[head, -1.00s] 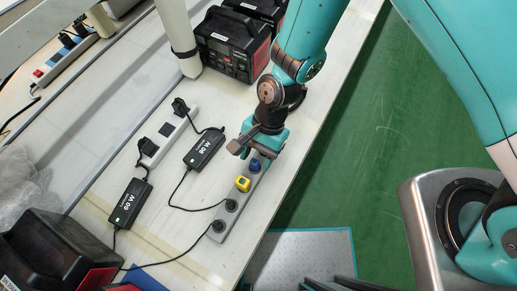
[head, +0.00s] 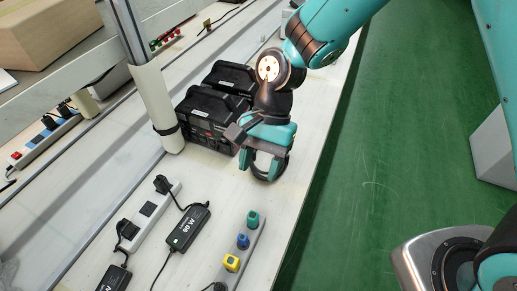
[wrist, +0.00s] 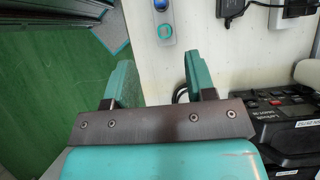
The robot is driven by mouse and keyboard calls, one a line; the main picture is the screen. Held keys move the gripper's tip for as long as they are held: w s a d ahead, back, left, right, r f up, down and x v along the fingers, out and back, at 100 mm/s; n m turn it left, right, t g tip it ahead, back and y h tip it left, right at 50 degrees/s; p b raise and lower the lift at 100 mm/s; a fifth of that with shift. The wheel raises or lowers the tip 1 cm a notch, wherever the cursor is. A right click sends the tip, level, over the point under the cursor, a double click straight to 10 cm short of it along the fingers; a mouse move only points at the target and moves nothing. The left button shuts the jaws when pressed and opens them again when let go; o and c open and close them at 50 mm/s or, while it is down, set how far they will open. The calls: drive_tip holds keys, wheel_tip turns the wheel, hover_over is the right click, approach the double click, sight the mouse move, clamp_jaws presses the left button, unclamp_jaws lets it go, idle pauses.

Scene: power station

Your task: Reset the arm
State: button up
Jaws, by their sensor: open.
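My gripper (head: 265,172) is open in the head view, pointing down over the white bench, in front of the black power units. In the wrist view my gripper (wrist: 158,75) shows two teal fingers spread apart with nothing between them. A grey power strip (head: 243,256) on the bench holds a yellow plug (head: 231,262), a blue plug (head: 242,240) and a teal one (head: 252,219). The strip's end also shows at the top of the wrist view, apart from the fingers. A dark curved shape by the fingers is unclear.
Black power units (head: 206,118) stand left of my gripper, beside a pale post (head: 155,100). An 80 W adapter (head: 187,228) and a white power strip (head: 148,212) lie on the bench. The bench's right edge drops to green floor (head: 375,170).

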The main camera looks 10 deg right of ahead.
drive_tip(key=shift+r, duration=0.15)
drive_tip(key=s+d+r+n+t, duration=0.2)
drive_tip(key=s+d+r+n, duration=0.2)
drive_tip(key=r, duration=0.4)
drive_tip(key=s+d+r+n+t+y, duration=0.1)
drive_tip(key=s+d+r+n+t, duration=0.2)
drive_tip(key=s+d+r+n, duration=0.2)
wheel_tip(320, 180, up, 3)
drive_tip(key=d+n, duration=0.2)
drive_tip(key=n, duration=0.2)
drive_tip(key=shift+s+r, duration=0.2)
drive_tip(key=shift+s, duration=0.1)
